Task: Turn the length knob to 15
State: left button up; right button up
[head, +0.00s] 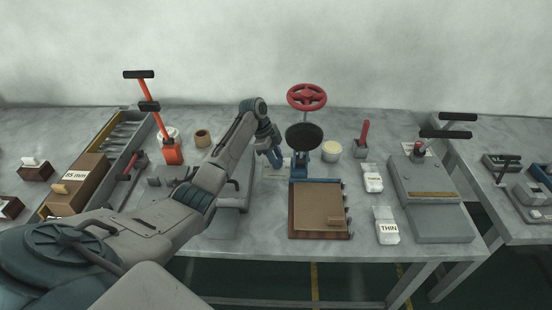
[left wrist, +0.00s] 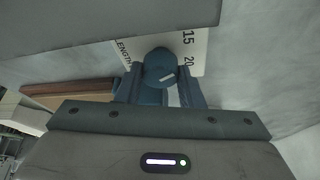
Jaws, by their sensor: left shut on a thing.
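The length knob (left wrist: 158,66) is a round blue knob with a short white mark. It sits on a white plate (left wrist: 140,40) lettered LENGTH, with the numbers 15 and 20 visible to the right of the knob. The white mark slants right and slightly up, toward the 20 side rather than straight at 15; its exact reading is unclear. My left gripper (left wrist: 160,92) is shut on the knob, one finger on each side. In the head view my left gripper (head: 274,157) reaches down beside the blue press and hides the knob. My right gripper is not in view.
The press with a red handwheel (head: 306,97) and dark round plate (head: 304,136) stands just right of my left gripper. A brown board (head: 318,208) lies in front. A cream cup (head: 331,151) and white packets (head: 386,228) are further right.

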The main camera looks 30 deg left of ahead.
pick_arm(q)
jog(key=o, duration=1)
jog(key=b+v, duration=0.2)
jog(key=v, duration=0.9)
